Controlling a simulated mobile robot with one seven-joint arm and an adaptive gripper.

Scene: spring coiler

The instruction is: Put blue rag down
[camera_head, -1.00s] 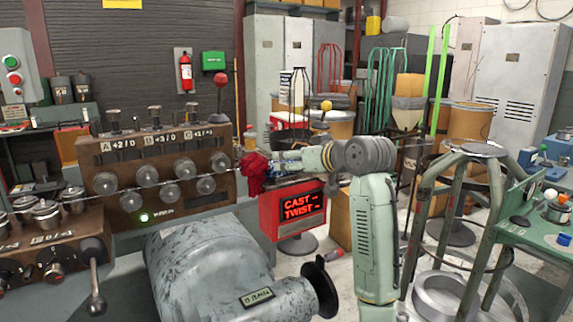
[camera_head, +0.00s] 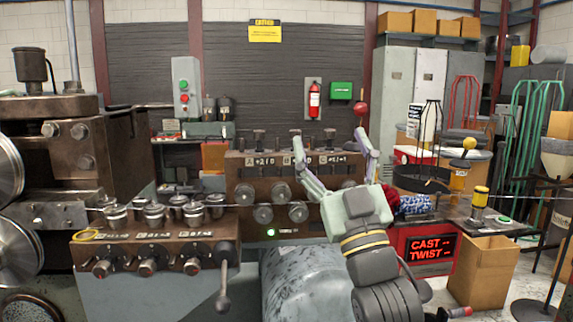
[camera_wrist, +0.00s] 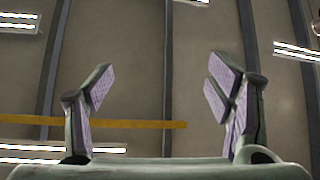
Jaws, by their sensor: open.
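The blue rag (camera_head: 414,204), blue with a white pattern, lies bunched at the machine, on the ledge above the red CAST/TWIST display. A red rag (camera_head: 391,194) is just to its left, partly hidden behind my wrist. My gripper (camera_head: 330,148) is raised in front of the machine with its fingers spread and pointing up. It stands to the left of the blue rag and apart from it. In the wrist view, my gripper (camera_wrist: 163,82) shows nothing between its fingers, only ceiling and lamps behind them. The blue rag is not in the wrist view.
The spring coiler's control panel (camera_head: 262,172) with its knobs is behind my gripper. A lever (camera_head: 224,285) sticks out at the front. The red CAST/TWIST display (camera_head: 428,247) and a cardboard box (camera_head: 483,270) stand to the right.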

